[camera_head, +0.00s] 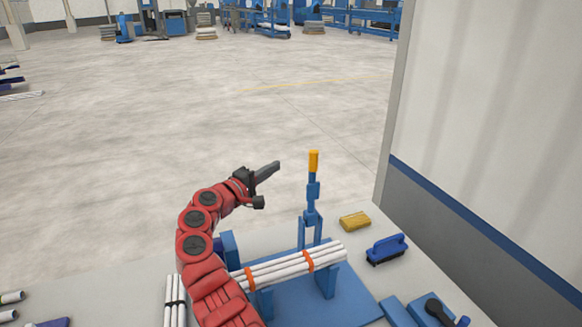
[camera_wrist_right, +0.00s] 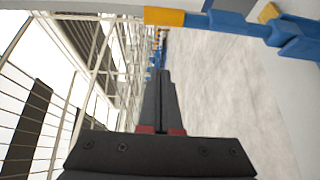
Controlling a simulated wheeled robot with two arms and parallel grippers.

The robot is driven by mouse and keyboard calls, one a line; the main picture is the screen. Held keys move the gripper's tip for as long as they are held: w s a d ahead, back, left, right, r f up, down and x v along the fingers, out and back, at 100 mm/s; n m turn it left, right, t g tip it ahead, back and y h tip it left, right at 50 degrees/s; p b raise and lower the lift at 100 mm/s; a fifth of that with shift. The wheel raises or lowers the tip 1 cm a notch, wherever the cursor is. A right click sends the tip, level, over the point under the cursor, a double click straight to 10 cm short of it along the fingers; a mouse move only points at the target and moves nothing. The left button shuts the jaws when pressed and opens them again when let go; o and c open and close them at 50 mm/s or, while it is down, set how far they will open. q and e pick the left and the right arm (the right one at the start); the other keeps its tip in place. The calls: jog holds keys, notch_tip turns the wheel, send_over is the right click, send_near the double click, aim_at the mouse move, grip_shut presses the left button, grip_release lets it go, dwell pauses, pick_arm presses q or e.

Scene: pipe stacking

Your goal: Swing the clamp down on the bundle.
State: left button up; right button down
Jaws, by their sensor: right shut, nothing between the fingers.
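The clamp (camera_head: 313,190) stands upright behind the bundle, a blue lever with a yellow handle end. Its yellow tip (camera_wrist_right: 165,16) and blue lever (camera_wrist_right: 240,24) cross the top of the right wrist view. The bundle (camera_head: 285,268) of white pipes, tied with orange bands, lies across blue supports on a blue base plate (camera_head: 310,300). My right gripper (camera_head: 276,166) is shut and empty, left of the clamp's handle at about the same height in the picture and apart from it. Its closed fingers (camera_wrist_right: 159,75) also show in the right wrist view. My left gripper is out of view.
A yellow block (camera_head: 355,221) and a blue brush (camera_head: 387,249) lie on the table right of the clamp. A blue tool with a black knob (camera_head: 437,310) is at the lower right. More white pipes (camera_head: 175,300) lie left of my red arm. A wall stands at right.

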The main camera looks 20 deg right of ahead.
jog(key=d+p, duration=0.7)
jog(key=d, duration=0.2)
jog(key=shift+w+d, duration=0.25)
jog(key=shift+w, duration=0.05)
dwell(0.6)
jog(key=shift+f, duration=0.1)
